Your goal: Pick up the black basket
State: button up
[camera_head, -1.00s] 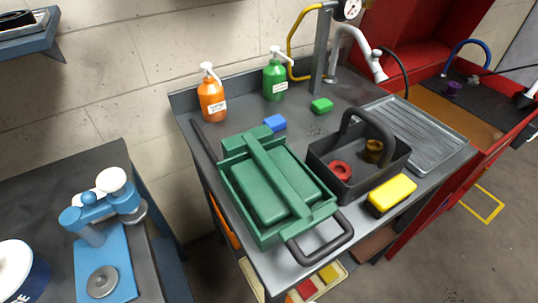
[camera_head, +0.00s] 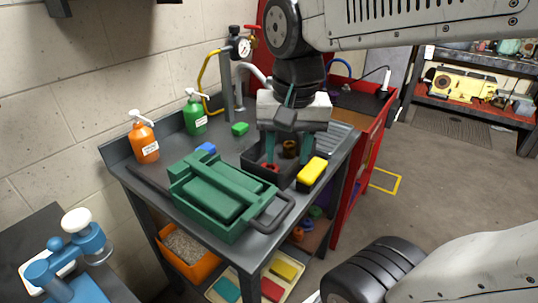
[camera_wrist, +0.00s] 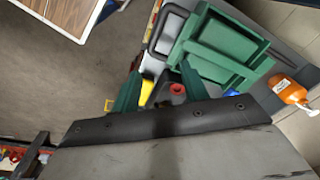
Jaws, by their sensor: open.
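The black basket (camera_head: 258,171) stands on the grey workbench, right of the green toolbox, in the head view. A red part (camera_head: 270,167) and a brown part (camera_head: 289,148) show inside it. My gripper (camera_head: 284,150) is over the basket, pointing down, with its two green fingers apart on either side of the basket's middle. The gripper body hides most of the basket's handle. In the wrist view the open fingers (camera_wrist: 160,88) flank the basket, of which only a dark part with the red part (camera_wrist: 177,89) shows. I cannot tell whether the fingers touch it.
The green toolbox (camera_head: 215,192) sits close left of the basket, its dark handle jutting forward. A yellow sponge (camera_head: 312,171) lies close to its right. Blue (camera_head: 206,148) and green blocks (camera_head: 240,129), orange (camera_head: 143,140) and green bottles (camera_head: 194,115) and a tap stand behind.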

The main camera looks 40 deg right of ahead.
jog(key=w+d+f+m, duration=0.1)
jog(key=w+d+m, duration=0.3)
jog(key=w+m, duration=0.3)
jog(key=w+d+m, duration=0.5)
jog(key=w+m, duration=0.2)
jog(key=m, duration=0.2)
jog(key=w+d+f+m+g, duration=0.1)
jog(key=w+d+m, duration=0.4)
jog(key=m, duration=0.3)
jog(key=shift+w+d+f+m, duration=0.15)
jog(key=shift+w+f, duration=0.05)
jog(key=shift+w, duration=0.25)
jog(key=shift+w+d+f+m, duration=0.1)
jog(key=shift+w+f+m, duration=0.05)
jog(key=shift+w, duration=0.3)
jog(key=shift+w+d+f, duration=0.1)
jog(key=shift+f, duration=0.2)
jog(key=f, duration=0.7)
jog(key=shift+w+d+f, duration=0.1)
jog(key=shift+d, duration=0.1)
grip_shut()
